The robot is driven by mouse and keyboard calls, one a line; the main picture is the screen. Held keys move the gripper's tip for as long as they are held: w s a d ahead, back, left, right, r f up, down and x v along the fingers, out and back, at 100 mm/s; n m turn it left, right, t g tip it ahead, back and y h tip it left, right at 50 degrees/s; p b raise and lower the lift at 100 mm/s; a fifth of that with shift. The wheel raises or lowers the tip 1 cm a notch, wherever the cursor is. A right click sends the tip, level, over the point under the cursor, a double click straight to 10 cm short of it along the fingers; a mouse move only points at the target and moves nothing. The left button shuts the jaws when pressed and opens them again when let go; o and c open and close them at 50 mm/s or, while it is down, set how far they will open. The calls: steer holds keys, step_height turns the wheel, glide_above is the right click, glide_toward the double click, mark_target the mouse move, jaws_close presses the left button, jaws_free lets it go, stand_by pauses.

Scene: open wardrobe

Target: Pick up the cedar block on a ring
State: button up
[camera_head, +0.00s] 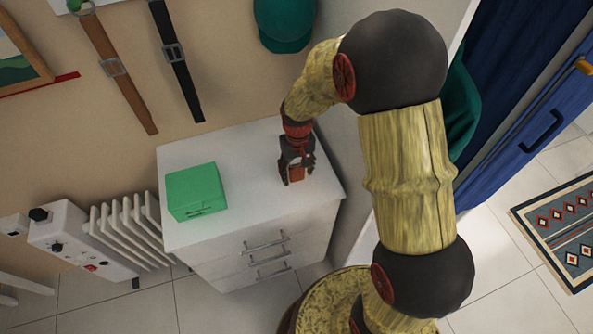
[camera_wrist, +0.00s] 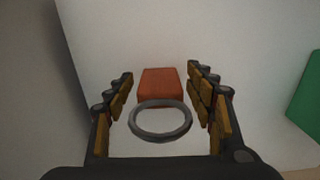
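The cedar block (camera_wrist: 160,84) is a reddish-orange block with a grey ring (camera_wrist: 160,121) at its near end, seen in the wrist view. In the head view a small orange part of the block (camera_head: 297,174) shows at my gripper (camera_head: 297,178), above the white dresser top. In the wrist view my gripper's two fingers (camera_wrist: 163,95) stand apart on either side of the block and ring. A gap shows between each finger and the block. The fingers partly hide the block in the head view.
A green box (camera_head: 196,190) stands on the left of the white dresser (camera_head: 240,165). It shows at the right edge of the wrist view (camera_wrist: 306,100). A pale wall panel rises right of the dresser. Belts and a green cap (camera_head: 284,22) hang behind. A white heater (camera_head: 120,235) stands left.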

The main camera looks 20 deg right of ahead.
mark_target(298, 168)
steer(key=c, duration=0.8)
steer(key=shift+r, duration=0.15)
steer(key=shift+r, duration=0.2)
step_height(298, 168, up, 3)
steer(key=shift+s+r+p, duration=0.1)
steer(key=shift+r+p, duration=0.1)
steer(key=shift+p, duration=0.8)
steer(key=s+r+p, duration=0.1)
steer(key=s+r, duration=0.2)
steer(key=s, duration=0.1)
steer(key=s+r+p, duration=0.1)
steer(key=s+r, duration=0.2)
steer(key=s, duration=0.2)
steer(key=s+a+r+p, duration=0.1)
steer(key=s+r, duration=0.2)
steer(key=s, duration=0.1)
steer(key=shift+s+p, duration=0.4)
